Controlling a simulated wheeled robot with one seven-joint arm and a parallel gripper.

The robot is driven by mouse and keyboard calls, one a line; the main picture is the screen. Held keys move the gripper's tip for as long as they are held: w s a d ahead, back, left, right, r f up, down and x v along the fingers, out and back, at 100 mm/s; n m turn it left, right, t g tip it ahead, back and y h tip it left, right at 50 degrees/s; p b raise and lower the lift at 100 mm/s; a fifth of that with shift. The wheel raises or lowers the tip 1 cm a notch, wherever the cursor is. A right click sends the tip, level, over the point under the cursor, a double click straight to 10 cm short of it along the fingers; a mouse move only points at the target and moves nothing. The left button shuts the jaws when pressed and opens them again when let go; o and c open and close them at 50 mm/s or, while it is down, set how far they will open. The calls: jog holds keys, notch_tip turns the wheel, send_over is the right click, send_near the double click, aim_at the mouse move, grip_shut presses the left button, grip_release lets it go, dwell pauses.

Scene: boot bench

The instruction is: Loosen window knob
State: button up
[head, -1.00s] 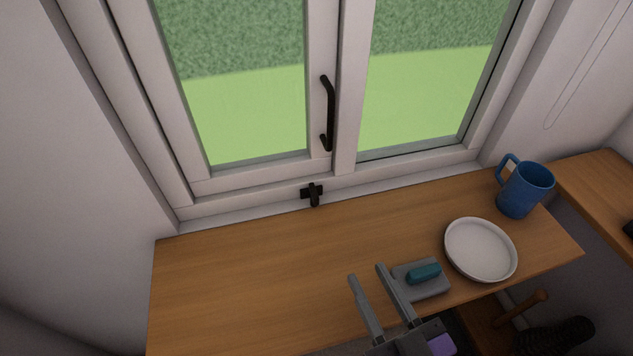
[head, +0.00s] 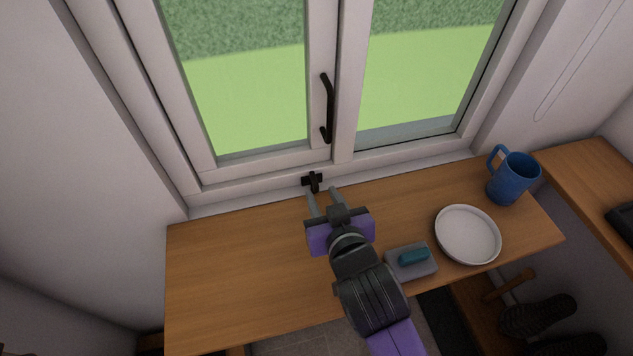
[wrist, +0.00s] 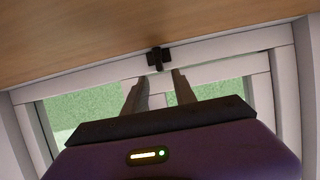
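The window knob is a small black cross-shaped piece (head: 312,181) on the lower window frame, just above the wooden sill. It also shows in the wrist view (wrist: 158,58), upside down at top centre. My gripper (head: 320,196) points at it from the front, with its two grey fingers apart and nothing between them that I can make out. In the wrist view the fingertips (wrist: 157,76) lie either side of the knob's line, just short of it in the picture. I cannot tell whether they touch it. A long black handle (head: 327,108) is on the window's middle post.
On the wooden sill (head: 230,270) stand a grey block with a teal top (head: 411,262), a white plate (head: 467,235) and a blue mug (head: 512,180), all right of my arm. The sill's left part is clear. Boots (head: 537,314) sit below at the lower right.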

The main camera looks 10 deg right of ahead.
aim_at(316, 185)
jog(key=x, duration=0.5)
jog(key=shift+w+a+f+p, duration=0.1)
jog(key=shift+w+p, duration=0.2)
jog(key=shift+p, duration=0.05)
jog(key=shift+c, duration=0.2)
grip_shut()
